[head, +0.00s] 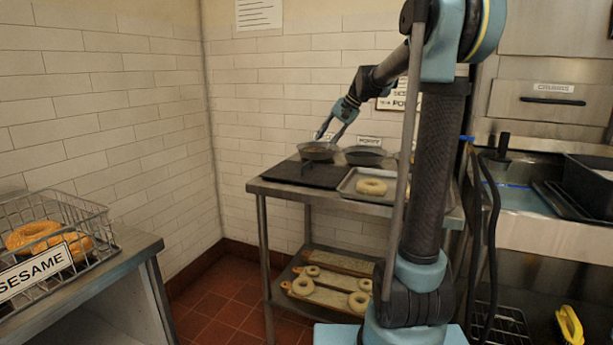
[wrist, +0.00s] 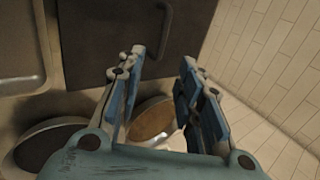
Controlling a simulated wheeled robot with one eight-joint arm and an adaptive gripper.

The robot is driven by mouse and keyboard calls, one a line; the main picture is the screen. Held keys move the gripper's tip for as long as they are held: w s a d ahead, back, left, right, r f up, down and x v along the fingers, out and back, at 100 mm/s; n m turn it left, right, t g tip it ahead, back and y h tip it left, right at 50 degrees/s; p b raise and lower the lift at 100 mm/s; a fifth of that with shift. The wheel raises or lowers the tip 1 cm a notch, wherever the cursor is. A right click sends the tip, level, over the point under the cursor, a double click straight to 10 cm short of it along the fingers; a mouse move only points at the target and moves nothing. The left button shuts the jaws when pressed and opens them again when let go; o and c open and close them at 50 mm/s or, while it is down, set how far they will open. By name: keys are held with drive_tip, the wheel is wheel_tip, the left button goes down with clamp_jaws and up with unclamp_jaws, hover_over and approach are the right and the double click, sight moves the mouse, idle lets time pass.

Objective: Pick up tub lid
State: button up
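No thing is plainly marked as the tub lid. The likeliest match is a flat dark panel (head: 287,173) with a small raised handle, lying on the steel table. In the wrist view the dark panel (wrist: 100,40) spreads beyond the fingertips, and its handle (wrist: 165,28) stands at upper middle. My gripper (head: 326,138) is open and empty above the back of the table, over a round tub of brown contents (head: 318,149). In the wrist view my gripper (wrist: 162,57) has its fingers apart, with the brown-filled tub (wrist: 152,122) partly hidden between and behind them.
A second, dark-filled tub (head: 366,156) stands beside the first. The tiled wall (head: 265,100) is close behind. A wire basket (head: 95,215) stands at left.

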approach(309, 162)
drive_tip(key=x, duration=0.3)
drive_tip(key=shift+w+f, duration=0.2)
drive_tip(key=shift+f, duration=0.05)
drive_tip(key=shift+x, duration=2.8)
drive_tip(key=shift+a, duration=0.1)
clamp_jaws()
